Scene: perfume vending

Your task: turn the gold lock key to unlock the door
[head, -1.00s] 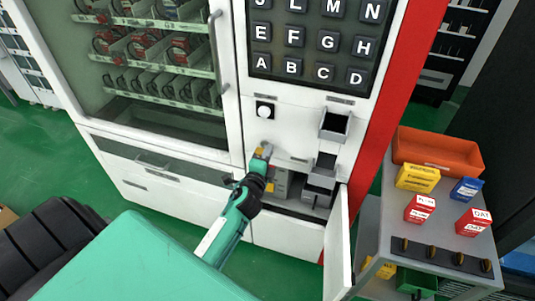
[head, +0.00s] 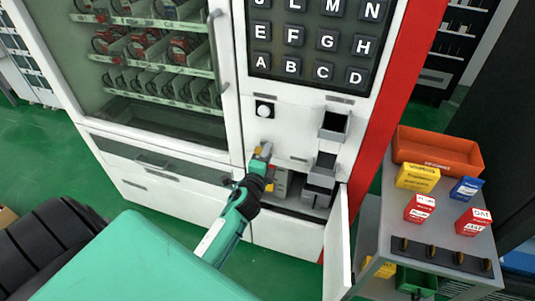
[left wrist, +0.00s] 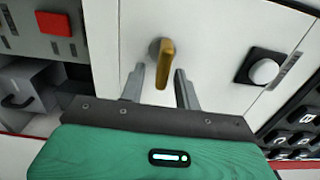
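The gold lock key (left wrist: 166,62) sticks out of a round lock on the white front panel (left wrist: 210,35) in the left wrist view. In the head view, a small yellow bit beside the fingers (head: 257,150) looks like the key, mostly covered by the gripper. My left gripper (head: 265,150) is at the lock, below the round white button (head: 264,109). In the left wrist view its two fingers (left wrist: 160,88) are apart, one on each side of the key, with gaps showing. My right gripper does not show.
A glass-fronted door (head: 150,105) with a tall handle (head: 217,50) is left of the lock. A letter keypad (head: 315,40) is above. A small white door (head: 337,245) stands open at the lower right. A grey cart (head: 395,215) carries boxes and an orange bin (head: 440,152).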

